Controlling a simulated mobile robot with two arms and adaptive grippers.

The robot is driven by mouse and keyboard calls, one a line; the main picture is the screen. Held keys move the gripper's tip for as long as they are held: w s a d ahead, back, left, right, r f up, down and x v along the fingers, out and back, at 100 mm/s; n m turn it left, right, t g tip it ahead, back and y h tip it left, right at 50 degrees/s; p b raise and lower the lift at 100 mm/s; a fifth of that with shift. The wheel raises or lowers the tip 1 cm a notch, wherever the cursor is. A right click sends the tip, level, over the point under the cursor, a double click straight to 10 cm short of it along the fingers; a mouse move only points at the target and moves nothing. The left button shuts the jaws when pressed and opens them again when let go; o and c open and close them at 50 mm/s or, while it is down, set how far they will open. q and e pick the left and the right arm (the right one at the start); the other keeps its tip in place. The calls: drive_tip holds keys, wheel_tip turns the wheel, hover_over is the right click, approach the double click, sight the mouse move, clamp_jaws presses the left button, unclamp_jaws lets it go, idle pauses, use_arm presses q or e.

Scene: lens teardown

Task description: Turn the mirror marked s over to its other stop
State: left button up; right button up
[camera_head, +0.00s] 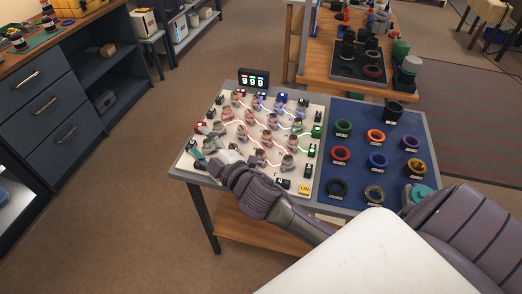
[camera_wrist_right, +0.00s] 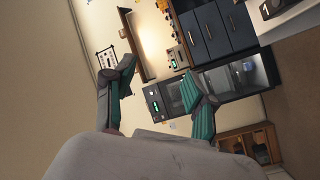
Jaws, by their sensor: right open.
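A white board (camera_head: 262,107) on the table carries several small pale, knob-like mirror mounts, with red, green and blue light lines running between them. Labels on the board are too small to read, so I cannot tell which mount is the mirror marked s. My right gripper (camera_head: 208,152) is over the board's front left corner, and its arm hides part of the front edge. In the right wrist view its two teal fingers (camera_wrist_right: 164,88) stand wide apart with nothing between them. I cannot tell whether it touches a mount. My left gripper is not in view.
A small display (camera_head: 254,78) stands at the board's back edge. A yellow ON tile (camera_head: 305,188) is at its front right. A blue mat (camera_head: 357,122) with several coloured rings lies to the right. Floor is clear left of the table.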

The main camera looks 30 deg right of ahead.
drive_tip(key=a+r+n+g+y, duration=0.6)
drive_tip(key=a+r+n+y, duration=0.75)
drive_tip(key=n, duration=0.65)
drive_tip(key=n+g+h+b, duration=0.1)
drive_tip(key=n+g+h, duration=1.1)
drive_tip(key=h, duration=0.4)
hover_over(261, 152)
wheel_tip(261, 152, down, 10)
drive_tip(key=f, duration=0.1)
wheel_tip(261, 152, down, 13)
drive_tip(key=shift+f+p, duration=0.1)
drive_tip(key=shift+p, duration=0.85)
